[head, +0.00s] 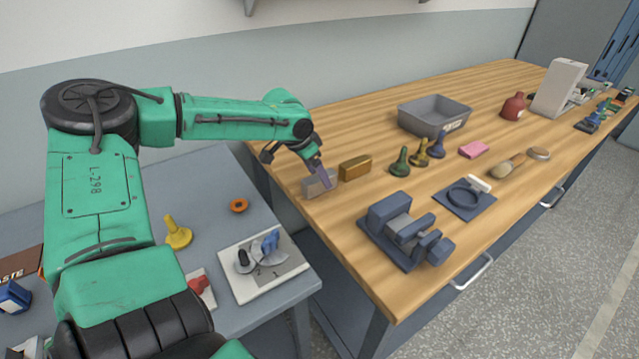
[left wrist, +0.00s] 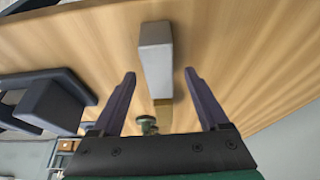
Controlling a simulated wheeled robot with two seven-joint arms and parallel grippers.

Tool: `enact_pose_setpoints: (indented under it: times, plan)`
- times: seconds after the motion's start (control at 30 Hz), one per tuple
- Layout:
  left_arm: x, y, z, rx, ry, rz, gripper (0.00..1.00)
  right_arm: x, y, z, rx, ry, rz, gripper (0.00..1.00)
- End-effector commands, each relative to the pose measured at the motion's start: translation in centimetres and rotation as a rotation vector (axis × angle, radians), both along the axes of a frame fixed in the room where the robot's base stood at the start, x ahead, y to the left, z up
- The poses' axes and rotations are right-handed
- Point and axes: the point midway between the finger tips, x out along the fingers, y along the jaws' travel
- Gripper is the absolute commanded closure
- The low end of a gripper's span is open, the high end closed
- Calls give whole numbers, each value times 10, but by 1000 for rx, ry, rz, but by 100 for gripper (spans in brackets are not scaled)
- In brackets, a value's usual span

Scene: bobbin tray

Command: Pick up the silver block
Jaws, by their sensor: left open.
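The silver block (head: 313,186) stands on the wooden bench near its left edge, beside a gold block (head: 355,168). My left gripper (head: 317,172) is at the silver block and partly covers it in the head view. In the left wrist view the silver block (left wrist: 156,62) lies just ahead of the open fingers of my left gripper (left wrist: 160,77), in line with the gap between them. No contact with the fingers shows. The gold block (left wrist: 163,112) is partly visible deeper between the fingers. My right gripper is not in view.
Green, gold and blue bobbin-like pieces (head: 420,153) stand right of the gold block. A grey tray (head: 434,116) is behind them. A dark vise (head: 405,232) sits at the front edge. A pink block (head: 473,149) lies farther right. Bare wood surrounds the blocks.

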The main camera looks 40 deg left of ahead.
Motion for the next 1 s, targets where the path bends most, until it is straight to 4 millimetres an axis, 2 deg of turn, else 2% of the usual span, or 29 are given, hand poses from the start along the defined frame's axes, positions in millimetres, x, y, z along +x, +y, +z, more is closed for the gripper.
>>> enact_pose_setpoints:
  times: [0.6, 0.67, 0.8, 0.83, 1.0]
  plan:
    - [0, 0, -5, 0, 0, 0, 22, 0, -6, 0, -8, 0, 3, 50]
    - [0, 0, -5, 0, 1, 0, 42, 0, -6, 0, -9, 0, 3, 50]
    - [0, 0, -5, 0, 1, 0, 95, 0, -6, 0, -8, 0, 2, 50]
    - [0, 0, -5, 0, 1, 0, 100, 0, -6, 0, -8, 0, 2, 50]
    - [0, 0, -4, 1, -2, -1, 100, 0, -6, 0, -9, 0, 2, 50]
